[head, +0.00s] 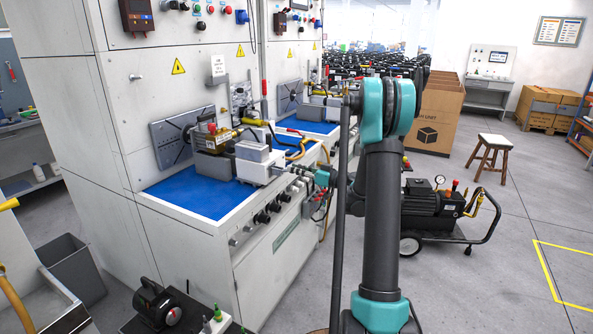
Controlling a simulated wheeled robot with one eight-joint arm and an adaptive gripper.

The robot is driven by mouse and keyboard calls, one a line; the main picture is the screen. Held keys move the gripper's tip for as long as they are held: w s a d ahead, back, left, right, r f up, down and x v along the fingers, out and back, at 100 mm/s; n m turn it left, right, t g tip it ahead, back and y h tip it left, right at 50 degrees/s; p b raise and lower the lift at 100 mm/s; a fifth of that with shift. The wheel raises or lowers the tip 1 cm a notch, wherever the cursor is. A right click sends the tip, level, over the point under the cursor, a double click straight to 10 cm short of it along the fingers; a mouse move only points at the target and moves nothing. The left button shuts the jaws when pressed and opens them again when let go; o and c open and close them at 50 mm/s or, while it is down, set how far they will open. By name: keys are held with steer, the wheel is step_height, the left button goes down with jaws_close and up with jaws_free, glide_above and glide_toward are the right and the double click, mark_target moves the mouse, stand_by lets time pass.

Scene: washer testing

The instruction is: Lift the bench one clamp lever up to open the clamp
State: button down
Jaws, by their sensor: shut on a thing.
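Bench one (165,199) is the nearer white bench with a blue mat on its top. The clamp (256,172), made of pale grey blocks, stands at the right edge of that mat, with a brass-and-dark workpiece (212,138) to its left. My arm reaches in from the right, and my gripper (287,169) is at the right side of the clamp. It is shut on the clamp lever there. The lever is small and mostly hidden by the fingers, so its exact angle cannot be told.
A second similar bench (310,126) stands behind, with yellow hoses between. A black wheeled pump (432,208) stands on the floor to the right, with a stool (490,152) and a cardboard box (437,112) beyond. A black device (157,304) sits at front left. Floor at right is open.

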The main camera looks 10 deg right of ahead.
steer(key=shift+r, duration=0.1)
steer(key=shift+w+a+r+g+h, duration=0.15)
steer(key=shift+a+r+g+h, duration=0.05)
steer(key=shift+r+g+h, duration=0.35)
steer(key=shift+w+a+r+g+h, duration=0.3)
steer(key=shift+a+r+g+h, duration=0.15)
steer(key=shift+r+g+h, duration=0.5)
steer(key=h, duration=0.1)
steer(key=w+a+r+g+h, duration=0.1)
steer(key=a+g+h, duration=0.1)
steer(key=shift+w+r+h, duration=0.15)
steer(key=shift+w+h, duration=0.1)
steer(key=shift+h, duration=0.15)
steer(key=shift+w+a+r+g+h, duration=0.25)
steer(key=shift+w+a+g+h, duration=0.25)
steer(key=shift+a+g+h, duration=0.3)
steer(key=shift+w+a+n+g+h, duration=0.15)
steer(key=shift+w+a+g+h, duration=0.15)
steer(key=shift+g+h, duration=0.3)
steer(key=shift+w+a+n+g+h, duration=0.15)
steer(key=shift+w+a+g+h, duration=0.2)
steer(key=shift+h, duration=0.35)
steer(key=shift+s, duration=0.1)
steer(key=c, duration=1.5)
jaws_free()
steer(key=shift+o, duration=0.9)
